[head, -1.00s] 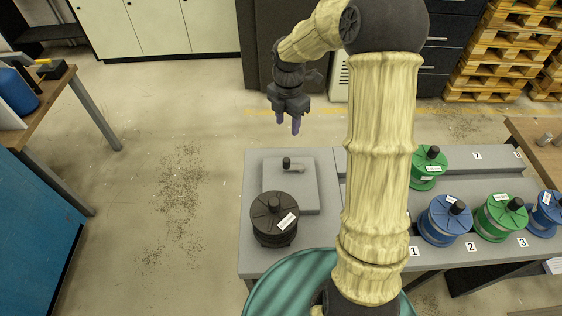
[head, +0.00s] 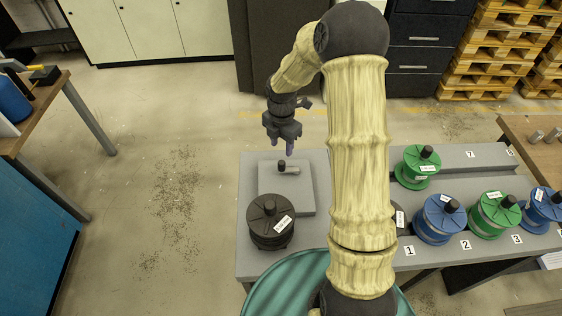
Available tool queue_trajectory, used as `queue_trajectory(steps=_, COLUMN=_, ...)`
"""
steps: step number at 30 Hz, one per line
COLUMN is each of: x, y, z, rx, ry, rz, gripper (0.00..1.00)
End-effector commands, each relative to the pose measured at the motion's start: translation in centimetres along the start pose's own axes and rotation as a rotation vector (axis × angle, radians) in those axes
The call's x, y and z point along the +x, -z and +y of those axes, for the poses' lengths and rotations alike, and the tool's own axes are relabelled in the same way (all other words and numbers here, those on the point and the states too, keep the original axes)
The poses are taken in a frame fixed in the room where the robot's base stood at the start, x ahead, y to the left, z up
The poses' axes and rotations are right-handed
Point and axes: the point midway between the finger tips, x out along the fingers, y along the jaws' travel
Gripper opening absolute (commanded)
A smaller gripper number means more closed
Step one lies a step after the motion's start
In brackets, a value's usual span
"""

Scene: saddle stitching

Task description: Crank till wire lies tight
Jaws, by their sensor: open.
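A small crank (head: 285,168) with a short upright dark knob sits on a raised grey block (head: 300,195) on the grey bench. My gripper (head: 283,148) is above and close to the crank knob, fingers pointing down. It is open and empty, and seems apart from the knob. A dark spool (head: 269,222) with a white label stands in front of the block at the bench's left corner. I cannot make out any wire on it.
Green (head: 417,166) and blue (head: 438,218) spools stand on the numbered bench to the right. My arm hides the middle of the bench. A side table (head: 35,110) stands at far left; pallets (head: 500,50) are stacked at back right. Floor left of the bench is clear.

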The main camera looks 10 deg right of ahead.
Motion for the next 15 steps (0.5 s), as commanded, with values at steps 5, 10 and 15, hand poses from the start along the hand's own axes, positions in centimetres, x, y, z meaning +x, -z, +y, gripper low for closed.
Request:
queue_trajectory(steps=5, x=3.2, y=0.1, z=-0.1, rx=-0.001, ry=0.004, rz=0.002, gripper=0.45)
queue_trajectory(steps=10, x=6.2, y=0.1, z=-0.1, rx=-0.001, ry=0.004, rz=0.001, gripper=0.45)
queue_trajectory(steps=15, x=8.4, y=0.0, z=0.0, rx=0.000, ry=0.002, rz=0.000, gripper=0.45)
